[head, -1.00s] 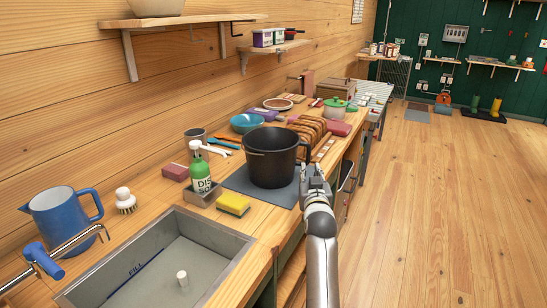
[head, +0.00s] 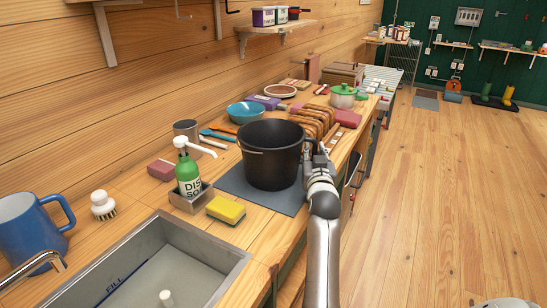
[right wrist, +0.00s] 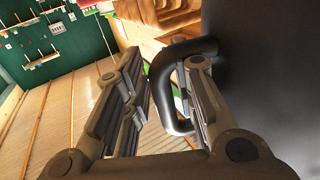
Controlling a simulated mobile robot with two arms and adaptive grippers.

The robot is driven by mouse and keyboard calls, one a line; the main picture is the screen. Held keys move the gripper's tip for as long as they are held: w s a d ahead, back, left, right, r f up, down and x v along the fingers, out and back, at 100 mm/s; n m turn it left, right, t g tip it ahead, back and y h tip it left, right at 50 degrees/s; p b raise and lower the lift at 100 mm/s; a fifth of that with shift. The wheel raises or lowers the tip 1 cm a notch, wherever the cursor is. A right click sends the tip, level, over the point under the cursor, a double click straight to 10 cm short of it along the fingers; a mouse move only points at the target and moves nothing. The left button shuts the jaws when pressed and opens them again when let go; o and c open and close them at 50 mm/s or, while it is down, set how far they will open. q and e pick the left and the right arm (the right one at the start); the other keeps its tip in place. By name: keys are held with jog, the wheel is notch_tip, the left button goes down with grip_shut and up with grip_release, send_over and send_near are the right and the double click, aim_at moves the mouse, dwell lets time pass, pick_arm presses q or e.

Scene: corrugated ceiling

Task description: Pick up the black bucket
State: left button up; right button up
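The black bucket (head: 270,155) stands upright on a dark grey mat (head: 262,195) on the wooden counter. My right gripper (head: 317,158) is at the bucket's right side, by its handle. In the right wrist view the bucket's dark wall (right wrist: 265,70) fills the right, and its looped handle (right wrist: 163,88) lies between the fingers of the open right gripper (right wrist: 160,70). One finger is between the handle and the wall, the other outside the handle. I cannot tell whether either finger touches it. My left gripper is not in view.
A soap bottle (head: 187,172) in a small tray and a yellow sponge (head: 226,209) stand left of the bucket. A sink (head: 150,268) is in front. Bread loaves (head: 318,117) and a teal bowl (head: 246,112) lie behind. The floor (head: 430,200) at right is clear.

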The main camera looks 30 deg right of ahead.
jog(key=shift+s+a+f, duration=0.1)
jog(key=shift+s+a, duration=0.1)
jog(key=shift+s+a+r, duration=0.2)
jog(key=shift+s+r, duration=0.05)
jog(key=shift+s, duration=0.05)
grip_shut()
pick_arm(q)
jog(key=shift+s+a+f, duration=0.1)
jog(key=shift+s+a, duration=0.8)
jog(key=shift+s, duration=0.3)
